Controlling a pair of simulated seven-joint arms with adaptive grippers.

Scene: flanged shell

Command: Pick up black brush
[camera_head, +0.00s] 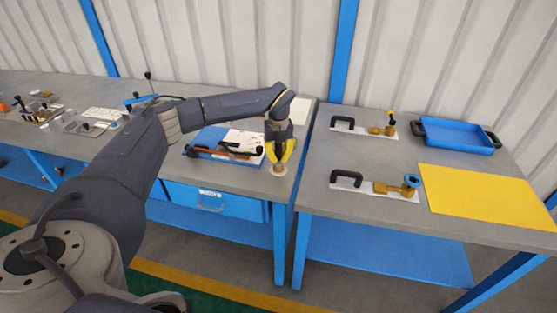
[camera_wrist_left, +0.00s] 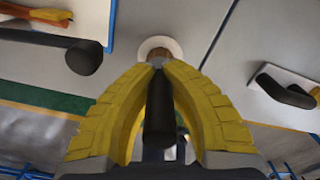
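The black brush (camera_wrist_left: 159,112) stands upright between the yellow fingers of my left gripper, its black handle pointing back toward the palm. Its brownish lower end (camera_wrist_left: 157,56) rests at or just above a round white disc (camera_wrist_left: 160,43) on the bench. In the head view my left gripper (camera_head: 279,160) points down over this disc (camera_head: 278,171) near the bench's right front corner. The fingertips close in on both sides of the brush's lower part and appear to touch it. Fingers hide much of the brush in the head view. My right gripper is not in view.
A blue-and-white board (camera_head: 225,145) with orange and black tools lies left of the gripper. A second table to the right holds black-handled plates with brass valves (camera_head: 385,187), a blue tray (camera_head: 458,134) and a yellow sheet (camera_head: 490,196). A gap separates the tables.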

